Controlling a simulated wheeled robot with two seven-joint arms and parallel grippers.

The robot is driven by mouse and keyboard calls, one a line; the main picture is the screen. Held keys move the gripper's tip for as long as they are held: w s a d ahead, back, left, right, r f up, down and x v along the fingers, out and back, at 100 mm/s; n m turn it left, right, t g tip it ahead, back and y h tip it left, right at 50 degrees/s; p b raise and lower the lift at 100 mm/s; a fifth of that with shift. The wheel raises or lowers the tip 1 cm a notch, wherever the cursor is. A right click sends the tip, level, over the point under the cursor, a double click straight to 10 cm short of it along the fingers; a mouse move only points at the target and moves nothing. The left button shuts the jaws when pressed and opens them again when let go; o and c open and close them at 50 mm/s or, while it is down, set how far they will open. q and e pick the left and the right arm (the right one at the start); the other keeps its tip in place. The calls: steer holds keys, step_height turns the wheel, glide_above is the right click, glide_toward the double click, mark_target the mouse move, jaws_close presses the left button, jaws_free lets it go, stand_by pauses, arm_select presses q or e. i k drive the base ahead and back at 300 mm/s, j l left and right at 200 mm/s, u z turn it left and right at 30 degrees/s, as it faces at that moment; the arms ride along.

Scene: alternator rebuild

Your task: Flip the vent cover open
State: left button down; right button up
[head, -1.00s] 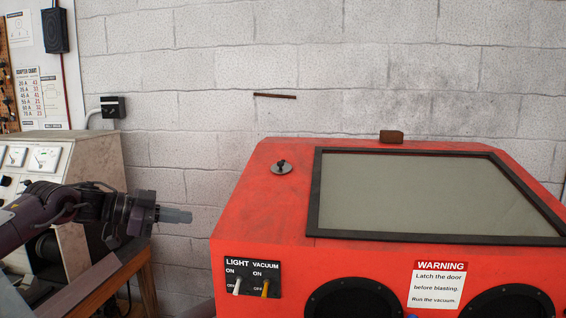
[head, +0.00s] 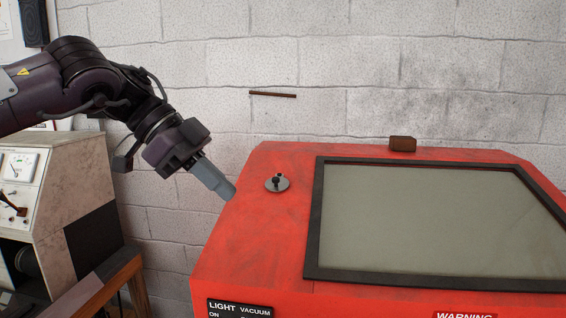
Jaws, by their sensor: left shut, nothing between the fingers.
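A small round grey disc with a black knob (head: 277,183) lies on the sloping top of the red blasting cabinet (head: 245,235), left of its window. It appears to be the vent cover, and it lies flat. My left gripper (head: 229,191) comes in from the upper left, pointing down and right. Its grey fingers are shut and empty. The fingertips are at the cabinet's left top edge in the picture, a short way left of the disc and apart from it. I cannot tell their exact height above the surface. My right gripper is not in view.
The black-framed window (head: 440,215) fills the cabinet's right side. A brown block (head: 402,144) sits at its back edge. A switch panel (head: 240,308) is cut off at the bottom. A meter bench (head: 60,180) stands at the left. A rusty bar (head: 272,94) is on the block wall behind.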

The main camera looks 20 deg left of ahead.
mark_target(278, 184)
steer(key=i+j, duration=0.2)
steer(key=i, duration=0.3)
steer(key=i+j, duration=0.2)
steer(key=i, duration=0.35)
